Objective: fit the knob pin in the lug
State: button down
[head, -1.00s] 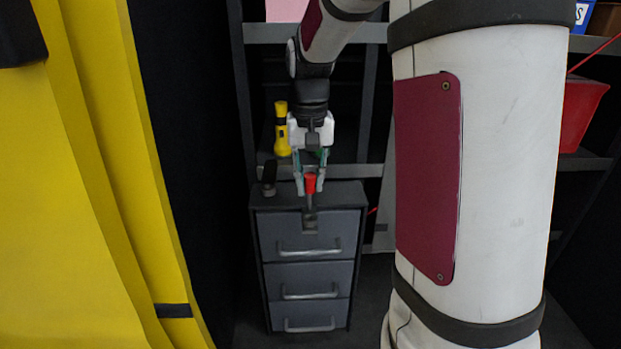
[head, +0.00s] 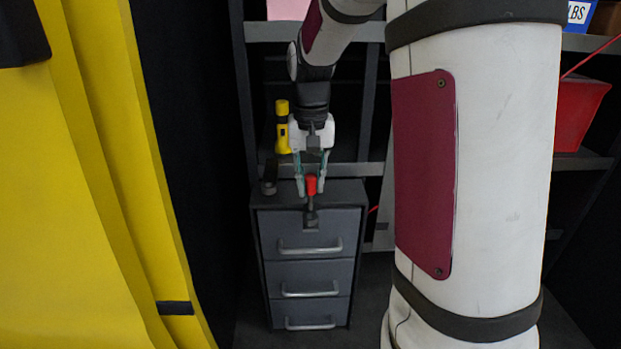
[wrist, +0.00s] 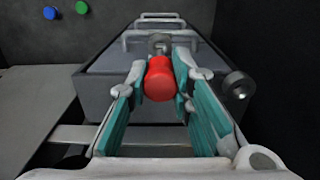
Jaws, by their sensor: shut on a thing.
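My gripper (head: 311,188) is shut on the red knob (head: 311,184) of the pin, above the front edge of the grey drawer cabinet (head: 347,195). The red knob fills the space between the teal-padded fingers in the wrist view (wrist: 159,80). A dark grey lug (head: 311,217) is at the cabinet's top front edge, directly below the knob. It partly shows behind the knob in the wrist view (wrist: 160,42). The pin's lower end is hidden or too small to make out, so I cannot tell whether it is in the lug.
A dark upright object (head: 269,178) stands on the cabinet's left side. A yellow flashlight (head: 282,128) stands behind, near the shelf. A red bin (head: 580,115) is on the right rack. Yellow sheeting (head: 80,200) fills the left. The drawers have protruding handles (head: 310,247).

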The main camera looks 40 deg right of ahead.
aim_at(311, 210)
jog(key=shift+f+b, duration=0.6)
jog(key=shift+f, duration=2.55)
dwell(0.4)
jog(key=c, duration=1.3)
grip_release()
jog(key=shift+c, duration=0.2)
notch_tip(311, 210, up, 12)
jog(key=s+a+r+n+t, duration=0.1)
jog(key=s+a+n+t, duration=0.4)
jog(key=s+a, duration=1)
jog(key=shift+s+a+n+t+b, duration=0.35)
jog(key=shift+a+n, duration=0.25)
jog(key=shift+n, duration=0.3)
